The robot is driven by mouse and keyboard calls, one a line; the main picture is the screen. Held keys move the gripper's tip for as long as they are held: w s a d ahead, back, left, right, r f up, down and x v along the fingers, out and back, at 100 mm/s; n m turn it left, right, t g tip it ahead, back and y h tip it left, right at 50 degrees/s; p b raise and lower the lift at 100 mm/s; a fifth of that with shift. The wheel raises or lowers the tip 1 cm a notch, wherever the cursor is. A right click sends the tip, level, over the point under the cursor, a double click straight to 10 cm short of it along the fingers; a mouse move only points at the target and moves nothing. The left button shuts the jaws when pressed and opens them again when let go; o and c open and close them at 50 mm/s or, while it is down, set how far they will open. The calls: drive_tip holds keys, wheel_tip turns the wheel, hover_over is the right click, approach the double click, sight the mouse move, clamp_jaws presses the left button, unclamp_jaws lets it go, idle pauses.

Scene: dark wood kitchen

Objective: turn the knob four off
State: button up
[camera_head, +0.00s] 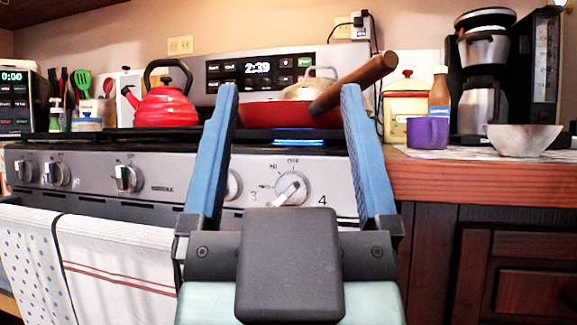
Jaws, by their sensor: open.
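My gripper (290,92) is in the middle of the picture, with its two blue fingers spread wide. It is open and empty. Knob four (291,189) shows between the fingers on the stove's front panel, beside the printed "4". Its pointer is tilted, with the lower end toward the lower left, away from the "OFF" mark above it. A blue flame glow (298,141) shows under the red pan (270,113) above this knob. Another knob (234,184), near the printed "3", is partly hidden by the left finger.
More knobs (128,178) line the panel at left. Towels (110,265) hang below. The pan's wooden handle (355,82) sticks out to the upper right, near the right finger. A red kettle (165,105) stands on the stove. A wooden counter (480,178) with a purple mug (427,133) is at right.

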wheel_tip(320, 180, up, 17)
drive_tip(key=p, duration=1.5)
drive_tip(key=n+g+h+p, duration=0.7)
drive_tip(key=n+p, duration=0.7)
drive_tip(key=p, duration=0.6)
hover_over(288, 189)
drive_tip(key=s, duration=0.5)
wheel_tip(288, 189, down, 11)
drive_tip(key=g+y, duration=0.1)
drive_tip(key=s+a+f+n+g+y+p, duration=0.15)
drive_tip(key=s+f+n+p, duration=0.25)
drive_tip(key=f+n, duration=0.45)
drive_tip(key=s+a+f+n+g+p, duration=0.15)
drive_tip(key=s+f+n+p, duration=0.3)
drive_tip(key=n, duration=0.65)
drive_tip(key=shift+m+t, duration=0.25)
drive_tip(key=shift+t, duration=0.25)
drive_tip(key=x, duration=0.8)
drive_tip(key=f+x, duration=0.1)
drive_tip(key=x, duration=0.4)
drive_tip(key=shift+w+a, duration=0.15)
drive_tip(key=shift+a, duration=0.1)
